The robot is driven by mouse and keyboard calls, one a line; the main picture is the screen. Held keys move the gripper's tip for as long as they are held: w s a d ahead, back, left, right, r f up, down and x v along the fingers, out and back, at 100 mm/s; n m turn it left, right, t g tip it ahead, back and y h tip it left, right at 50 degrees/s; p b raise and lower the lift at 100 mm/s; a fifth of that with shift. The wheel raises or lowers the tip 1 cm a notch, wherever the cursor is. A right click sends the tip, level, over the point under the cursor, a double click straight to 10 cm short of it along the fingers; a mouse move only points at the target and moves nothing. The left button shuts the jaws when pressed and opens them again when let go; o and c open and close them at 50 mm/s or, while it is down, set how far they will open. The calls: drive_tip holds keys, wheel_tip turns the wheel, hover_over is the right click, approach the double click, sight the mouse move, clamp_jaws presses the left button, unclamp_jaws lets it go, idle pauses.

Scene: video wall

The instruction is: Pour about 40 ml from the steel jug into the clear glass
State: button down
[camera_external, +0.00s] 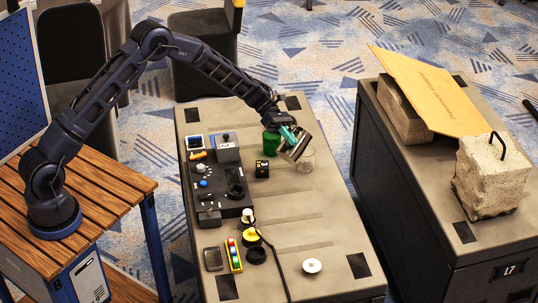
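My gripper (288,134) is at the far part of the grey table, with teal parts showing at its end. It appears shut on the steel jug (297,149), which is tilted with its lower end toward the lower right. The clear glass (306,162) stands on the table just below and right of the jug, partly hidden behind it. The jug's mouth is close to the top of the glass; I cannot tell whether they touch. Any liquid or stream is too small to see.
A green container (270,143) stands just left of the jug. The table's middle right is clear. Another cabinet (400,190) stands right, across a gap.

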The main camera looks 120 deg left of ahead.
sight(297, 130)
drive_tip(key=shift+w+a+r+n+h, duration=0.1)
drive_tip(key=shift+a+n+h, duration=0.5)
drive_tip(key=shift+a+n, duration=0.2)
drive_tip(key=shift+w+a+r+n+h, duration=0.1)
drive_tip(key=shift+a+r+n+h, duration=0.35)
drive_tip(key=shift+r+n, duration=0.2)
drive_tip(key=shift+a, duration=0.3)
drive_tip(key=shift+d, duration=0.35)
drive_tip(key=shift+d+n+t, duration=0.25)
drive_tip(key=shift+d+t, duration=0.05)
drive_tip(key=shift+d, duration=0.1)
drive_tip(key=shift+d, duration=0.2)
drive_tip(key=shift+a+f+n+h, duration=0.15)
drive_tip(key=shift+a+n+h, duration=0.2)
drive_tip(key=shift+a+n, duration=0.05)
idle(1.6)
